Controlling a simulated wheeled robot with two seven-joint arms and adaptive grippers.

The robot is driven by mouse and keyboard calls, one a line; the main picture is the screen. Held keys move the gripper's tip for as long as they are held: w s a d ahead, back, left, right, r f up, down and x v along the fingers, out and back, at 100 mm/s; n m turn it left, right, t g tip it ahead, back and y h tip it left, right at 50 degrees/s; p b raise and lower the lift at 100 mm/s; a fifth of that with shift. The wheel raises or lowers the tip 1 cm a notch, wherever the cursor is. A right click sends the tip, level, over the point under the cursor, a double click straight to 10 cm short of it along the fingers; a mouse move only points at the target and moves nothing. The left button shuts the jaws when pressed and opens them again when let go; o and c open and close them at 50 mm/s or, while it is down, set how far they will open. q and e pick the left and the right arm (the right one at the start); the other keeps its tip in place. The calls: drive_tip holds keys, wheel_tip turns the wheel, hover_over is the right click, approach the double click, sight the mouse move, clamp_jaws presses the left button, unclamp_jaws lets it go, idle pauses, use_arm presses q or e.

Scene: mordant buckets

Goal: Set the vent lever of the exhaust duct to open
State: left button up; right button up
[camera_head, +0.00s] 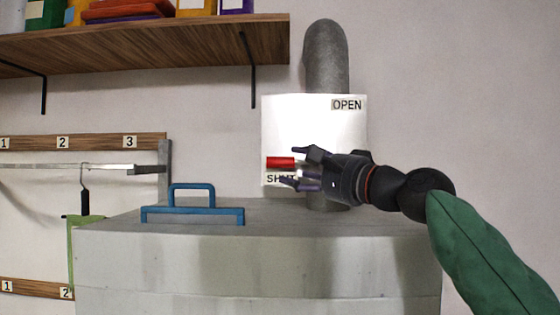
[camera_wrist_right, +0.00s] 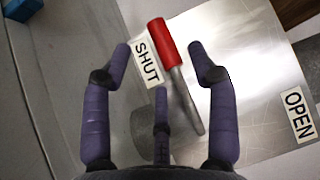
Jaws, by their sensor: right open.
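The vent lever has a red grip (camera_head: 280,162) and stands at the SHUT label (camera_head: 272,179) on the white duct plate (camera_head: 290,120). The OPEN label (camera_head: 347,104) is at the plate's upper right. In the right wrist view the red grip (camera_wrist_right: 162,41) and its grey metal shaft (camera_wrist_right: 187,100) lie ahead of the fingers. My right gripper (camera_head: 300,167) is open in front of the plate, close to the lever. Its purple fingers (camera_wrist_right: 164,75) are spread, with nothing between them that I can see held. Contact with the lever cannot be told. My left gripper is out of view.
The grey duct pipe (camera_head: 326,60) rises behind the plate. Below is a large grey box (camera_head: 260,245) with a blue handle (camera_head: 192,205) on top. A wooden shelf (camera_head: 150,45) is at upper left. A rail (camera_head: 70,167) holds a hanger with green cloth (camera_head: 72,250).

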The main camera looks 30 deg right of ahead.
sight(285, 166)
drive_tip(key=x, duration=0.2)
drive_tip(key=p+x, duration=0.1)
drive_tip(key=x, duration=0.2)
drive_tip(key=shift+d, duration=0.2)
drive_tip(key=shift+w+a+p, duration=0.2)
drive_tip(key=shift+w+p, duration=0.1)
drive_tip(key=shift+w, duration=0.55)
clamp_jaws()
